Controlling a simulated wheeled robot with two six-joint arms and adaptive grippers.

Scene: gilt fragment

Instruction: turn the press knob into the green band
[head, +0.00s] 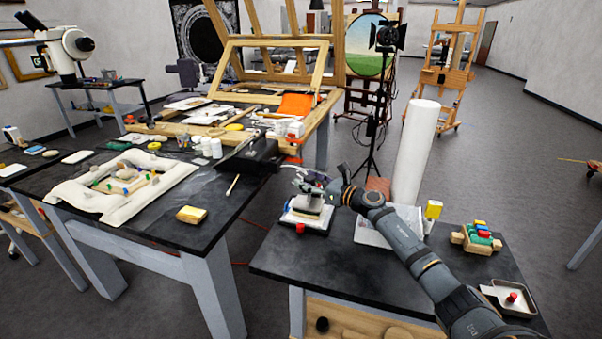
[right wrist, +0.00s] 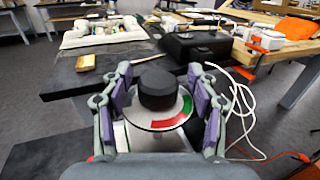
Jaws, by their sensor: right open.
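The press knob (right wrist: 158,90) is a black round knob on a pale round dial in the right wrist view. The dial's rim carries a red band (right wrist: 169,122) at its near side and a green band (right wrist: 187,104) at its right. I cannot make out a pointer mark on the knob. My right gripper (right wrist: 160,80) is open, with one purple-padded finger on each side of the knob and a gap showing on both sides. In the head view the press (head: 306,214) stands on the dark right-hand table, and my right gripper (head: 316,184) covers its knob. My left gripper is not in view.
Beside the press are a white roll (head: 416,150), a yellow block on a stand (head: 433,209), a wooden rack (head: 476,240) and a metal tray (head: 522,309). A pale cable (right wrist: 240,100) runs close to the right finger. The table's front left is clear.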

